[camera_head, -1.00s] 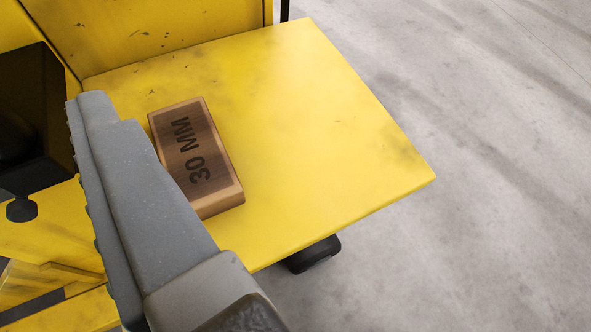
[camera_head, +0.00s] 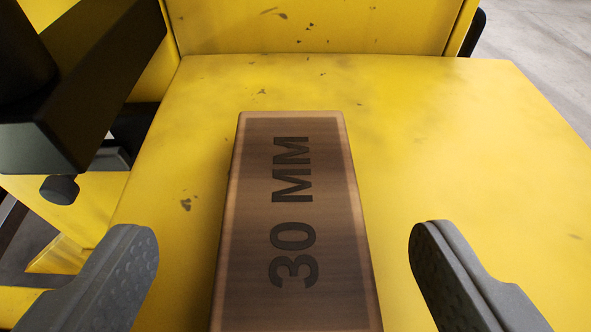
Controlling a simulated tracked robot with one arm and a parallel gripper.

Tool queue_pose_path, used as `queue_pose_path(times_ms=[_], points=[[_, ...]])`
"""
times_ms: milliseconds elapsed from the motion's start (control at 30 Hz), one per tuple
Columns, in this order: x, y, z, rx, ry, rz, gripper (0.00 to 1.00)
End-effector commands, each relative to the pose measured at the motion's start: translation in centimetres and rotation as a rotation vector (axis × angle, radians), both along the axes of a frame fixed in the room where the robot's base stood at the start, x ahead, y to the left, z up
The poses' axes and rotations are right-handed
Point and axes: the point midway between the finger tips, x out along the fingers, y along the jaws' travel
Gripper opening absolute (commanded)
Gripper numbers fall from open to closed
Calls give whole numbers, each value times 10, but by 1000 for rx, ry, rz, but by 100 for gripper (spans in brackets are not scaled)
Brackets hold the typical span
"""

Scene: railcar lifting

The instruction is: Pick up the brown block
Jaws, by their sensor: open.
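The brown block (camera_head: 294,215) is a wooden block marked "30 MM". It lies flat on a yellow shelf (camera_head: 430,150), its long side running away from me, and its near end is cut off by the bottom of the picture. My gripper (camera_head: 283,240) is open, with one grey finger to the left of the block and the other to the right. A gap of yellow shelf shows between each finger and the block. The fingers do not appear to touch it. How high they are above the shelf I cannot tell.
A yellow scuffed wall (camera_head: 320,25) rises behind the shelf. A black bracket-like part (camera_head: 100,70) stands at the upper left, with a dark knob (camera_head: 59,189) below it. Grey floor (camera_head: 545,45) shows beyond the shelf at the upper right. The shelf right of the block is clear.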

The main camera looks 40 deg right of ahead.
Motion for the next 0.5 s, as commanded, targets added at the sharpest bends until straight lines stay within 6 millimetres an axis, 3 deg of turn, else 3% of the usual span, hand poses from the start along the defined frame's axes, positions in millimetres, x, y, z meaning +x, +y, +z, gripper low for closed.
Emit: queue_pose_path(times_ms=[500], points=[[35,-28,-25,1,1,1,75]])
